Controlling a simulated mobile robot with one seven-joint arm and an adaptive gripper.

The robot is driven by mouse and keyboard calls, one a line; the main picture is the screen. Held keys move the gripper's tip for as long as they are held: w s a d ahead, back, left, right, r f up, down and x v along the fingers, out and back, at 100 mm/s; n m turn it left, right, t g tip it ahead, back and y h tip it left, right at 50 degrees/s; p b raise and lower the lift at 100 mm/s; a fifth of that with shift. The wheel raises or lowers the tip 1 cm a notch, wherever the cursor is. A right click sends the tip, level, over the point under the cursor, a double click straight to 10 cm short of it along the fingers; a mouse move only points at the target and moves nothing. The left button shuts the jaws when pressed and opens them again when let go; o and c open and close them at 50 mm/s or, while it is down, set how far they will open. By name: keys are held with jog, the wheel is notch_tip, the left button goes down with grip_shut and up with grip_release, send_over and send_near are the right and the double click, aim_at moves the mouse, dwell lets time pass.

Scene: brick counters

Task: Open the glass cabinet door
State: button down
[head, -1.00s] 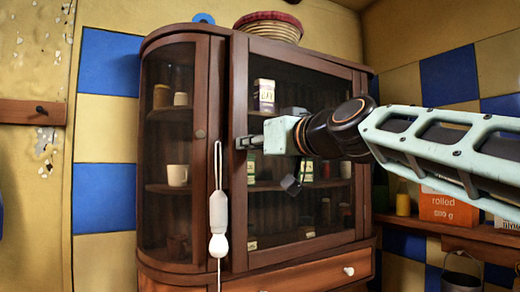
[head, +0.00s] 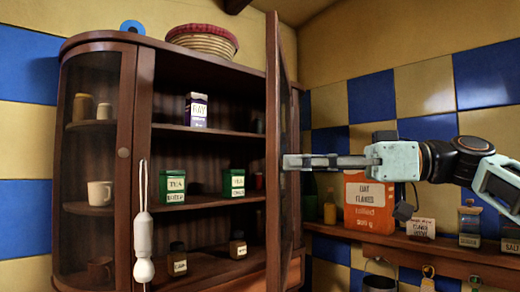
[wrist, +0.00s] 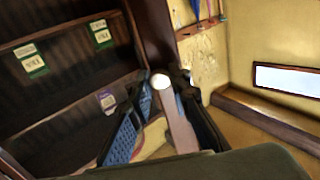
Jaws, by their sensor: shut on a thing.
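The glass cabinet door (head: 273,120) stands swung well out from the dark wooden cabinet (head: 215,62) and shows nearly edge-on in the head view. My gripper (head: 287,162) reaches in from the right at the door's mid height. It is shut on the door; its fingers also show in the wrist view (wrist: 165,88) on either side of a narrow brownish piece. The exact contact is partly hidden. The shelves behind the doorway are exposed, with a dark purple box (head: 196,110), a green tea tin (head: 172,187) and another green tin (head: 233,183).
The curved glass side (head: 90,140) of the cabinet is at the left, with a white pull cord handle (head: 143,235) hanging in front. A shelf (head: 420,245) at the right holds an orange oat box (head: 368,205) and jars. A basket (head: 203,40) sits on top.

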jog(key=d+n+g+p, duration=0.1)
jog(key=d+n+g, duration=0.1)
jog(key=d, duration=0.5)
jog(key=shift+s+d+g+y, duration=0.25)
jog(key=shift+s+g+y, duration=0.1)
jog(key=shift+g, duration=0.15)
jog(key=c, duration=1.8)
grip_release()
jog(key=shift+o, duration=0.2)
jog(key=d, duration=0.7)
jog(key=shift+s+d, duration=0.25)
jog(key=shift+s, duration=0.05)
jog(key=shift+c, duration=0.2)
